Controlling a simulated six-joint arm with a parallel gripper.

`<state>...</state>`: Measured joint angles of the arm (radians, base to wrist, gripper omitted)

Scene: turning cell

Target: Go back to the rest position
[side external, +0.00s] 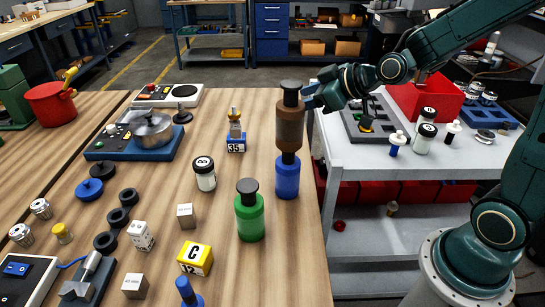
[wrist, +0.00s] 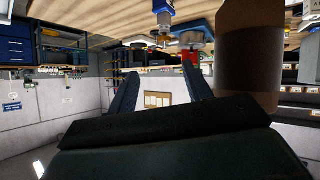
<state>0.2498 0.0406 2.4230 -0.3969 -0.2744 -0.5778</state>
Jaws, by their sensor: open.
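My gripper (side external: 313,95) is at the upper right end of the wooden table, beside the upper part of a brown capped cylinder (side external: 290,128). The cylinder stands upright on top of a blue cylinder (side external: 287,180). In the wrist view the two fingers of my gripper (wrist: 160,78) are spread apart with nothing between them. The brown cylinder (wrist: 248,60) shows there just right of the right finger, outside the gap. Whether the finger touches it, I cannot tell.
A green capped cylinder (side external: 249,215) and a black-and-white jar (side external: 204,173) stand nearby on the wooden table (side external: 305,250). A grey bench (side external: 375,165) with a red bin (side external: 420,100) and small bottles is on the right. A blue hotplate with a pot (side external: 153,130) is left.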

